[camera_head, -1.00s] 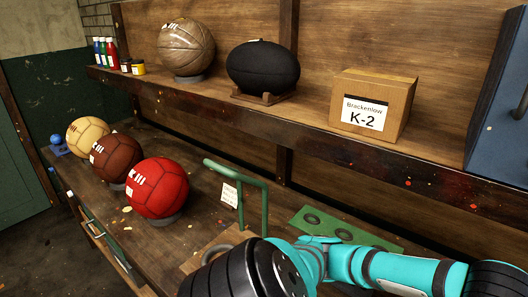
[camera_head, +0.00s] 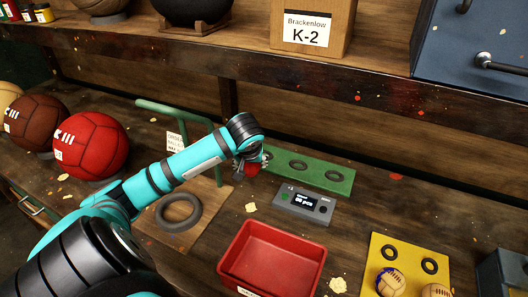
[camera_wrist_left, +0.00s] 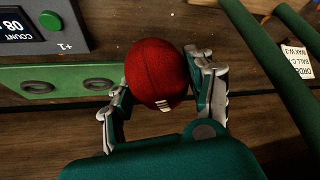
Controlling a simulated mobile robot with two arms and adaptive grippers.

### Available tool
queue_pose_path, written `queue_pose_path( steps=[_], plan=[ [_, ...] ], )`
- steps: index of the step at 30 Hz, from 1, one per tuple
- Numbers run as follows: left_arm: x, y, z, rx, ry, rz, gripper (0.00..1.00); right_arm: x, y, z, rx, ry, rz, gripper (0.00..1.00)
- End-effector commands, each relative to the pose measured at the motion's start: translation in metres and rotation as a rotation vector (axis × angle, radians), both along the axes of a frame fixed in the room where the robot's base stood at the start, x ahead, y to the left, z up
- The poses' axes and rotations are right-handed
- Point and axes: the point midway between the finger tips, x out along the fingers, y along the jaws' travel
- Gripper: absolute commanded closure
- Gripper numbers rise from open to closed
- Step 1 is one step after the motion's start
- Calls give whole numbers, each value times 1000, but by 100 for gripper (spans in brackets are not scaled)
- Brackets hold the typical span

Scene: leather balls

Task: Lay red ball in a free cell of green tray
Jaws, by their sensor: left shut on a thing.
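The small red ball (camera_wrist_left: 157,72) is between the two fingers of my left gripper (camera_wrist_left: 160,92), with a white mark on its lower side. In the head view the ball (camera_head: 252,170) shows partly below my left gripper (camera_head: 248,160), near the left end of the green tray. The green tray (camera_head: 342,187) lies flat, with two empty dark ring cells in plain sight; its left end is partly hidden by the gripper. In the wrist view the tray (camera_wrist_left: 66,73) shows two empty rings, left of the ball, and the ball covers its right end. My right gripper is out of view.
A grey counter box (camera_head: 304,204) sits just in front of the tray. A green frame (camera_head: 150,106) with a paper tag (camera_head: 175,142) stands to the left. A red bin (camera_head: 272,258) and a yellow tray (camera_head: 413,247) with patterned balls are nearer. The shelf edge (camera_head: 330,82) runs behind.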

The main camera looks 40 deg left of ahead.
Motion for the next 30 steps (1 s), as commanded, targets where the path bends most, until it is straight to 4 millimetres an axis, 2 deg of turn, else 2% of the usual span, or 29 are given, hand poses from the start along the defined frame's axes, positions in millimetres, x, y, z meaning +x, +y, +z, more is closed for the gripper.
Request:
queue_pose_path(
  steps=[9,15,24,30],
  plan=[
    [74,37,-3,-4,-4,1,86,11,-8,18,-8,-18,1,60],
    [111,56,-7,-1,-3,-2,86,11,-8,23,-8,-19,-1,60],
    [132,67,-12,0,-2,-2,86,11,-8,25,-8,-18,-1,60],
    [131,67,-40,1,2,-3,86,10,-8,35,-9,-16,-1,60]
  ],
)
